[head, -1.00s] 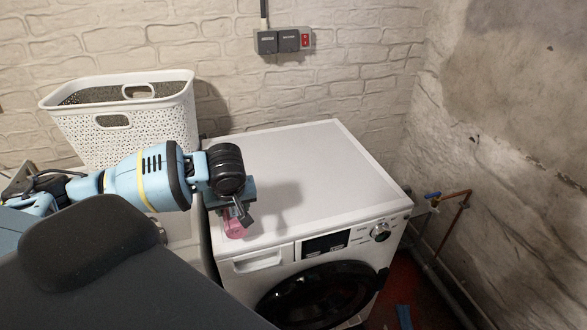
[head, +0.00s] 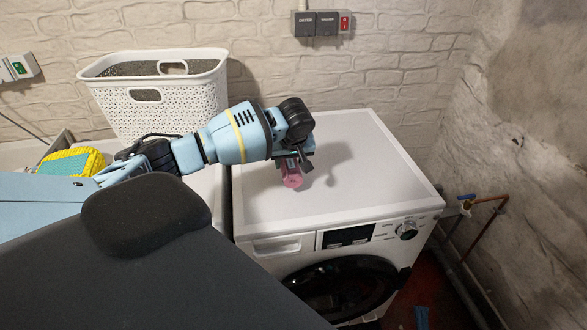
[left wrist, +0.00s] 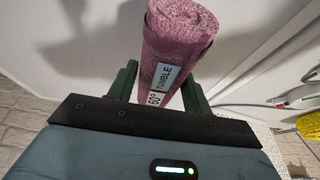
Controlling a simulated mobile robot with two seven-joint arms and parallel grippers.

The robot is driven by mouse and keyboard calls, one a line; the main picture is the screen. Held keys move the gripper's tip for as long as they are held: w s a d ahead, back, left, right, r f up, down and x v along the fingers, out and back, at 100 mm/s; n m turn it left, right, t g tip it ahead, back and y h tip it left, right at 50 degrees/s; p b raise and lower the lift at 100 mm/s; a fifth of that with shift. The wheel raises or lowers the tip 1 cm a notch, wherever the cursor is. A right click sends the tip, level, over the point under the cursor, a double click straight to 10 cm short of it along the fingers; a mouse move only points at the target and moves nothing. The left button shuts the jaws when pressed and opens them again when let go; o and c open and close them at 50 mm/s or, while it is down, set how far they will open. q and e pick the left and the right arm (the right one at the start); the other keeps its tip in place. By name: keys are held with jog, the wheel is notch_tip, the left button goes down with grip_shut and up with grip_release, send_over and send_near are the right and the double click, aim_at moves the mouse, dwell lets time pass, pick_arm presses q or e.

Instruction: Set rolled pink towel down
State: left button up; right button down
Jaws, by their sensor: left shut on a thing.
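The rolled pink towel (head: 291,174) is held by my left gripper (head: 296,163) over the white top of the washing machine (head: 353,180), near its left side. In the left wrist view the towel (left wrist: 178,45) stands out between the two dark green fingers (left wrist: 158,85), which are shut on it. It has a white label with the words "TUMBLE" and "60°". The head view does not show clearly whether the towel touches the top. My right gripper is in neither view.
A white perforated basket (head: 199,108) stands at the back left. A yellow and teal thing (head: 72,163) lies at the far left. Wall sockets (head: 317,23) are above the machine. The rest of the machine top is clear.

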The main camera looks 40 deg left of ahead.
pick_arm(q)
jog(key=shift+w, duration=0.35)
jog(key=shift+w+f, duration=0.1)
jog(key=shift+f, duration=1.6)
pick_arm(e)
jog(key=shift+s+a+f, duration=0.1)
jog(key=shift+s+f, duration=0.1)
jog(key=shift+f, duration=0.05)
pick_arm(q)
jog(key=shift+f, duration=0.15)
jog(key=o, duration=1)
jog(key=shift+o, duration=0.2)
jog(key=shift+r, duration=0.35)
jog(key=p+v, duration=0.1)
jog(key=v, duration=0.9)
jog(key=shift+v, duration=0.8)
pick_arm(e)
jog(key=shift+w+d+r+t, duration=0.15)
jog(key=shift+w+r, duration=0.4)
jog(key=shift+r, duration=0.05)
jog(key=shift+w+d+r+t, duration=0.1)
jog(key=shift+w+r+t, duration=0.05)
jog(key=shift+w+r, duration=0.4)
